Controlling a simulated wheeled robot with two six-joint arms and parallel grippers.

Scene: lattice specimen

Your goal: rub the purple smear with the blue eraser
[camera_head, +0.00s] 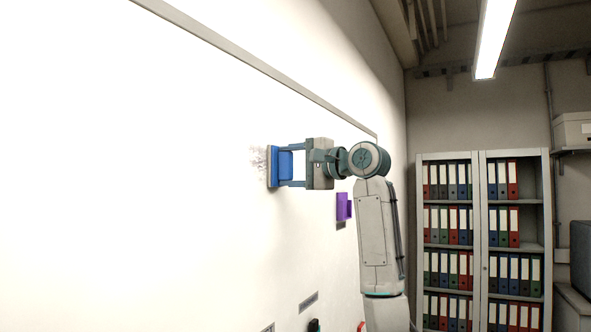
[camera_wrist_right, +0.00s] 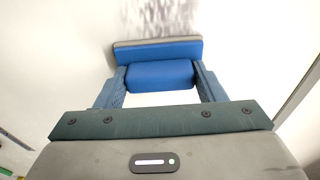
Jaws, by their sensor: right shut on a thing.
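The blue eraser (camera_head: 285,166) has a grey pad facing the whiteboard (camera_head: 130,170). My right gripper (camera_head: 292,165) is shut on the eraser's blue handle, one finger on each side; the wrist view shows the eraser too (camera_wrist_right: 160,50). The pad is at the board's surface or very close; I cannot tell if it touches. A faint, greyish smear (camera_head: 257,159) with a slight purple tint lies on the board just left of the eraser. In the wrist view the smear (camera_wrist_right: 165,15) shows beyond the pad, partly hidden by it. My left gripper is not in view.
A purple object (camera_head: 343,206) sits on a small holder on the board, below and right of my gripper. Grey labels or holders (camera_head: 308,301) are lower down. A shelf of binders (camera_head: 483,240) stands at the back right. The board left of the smear is clear.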

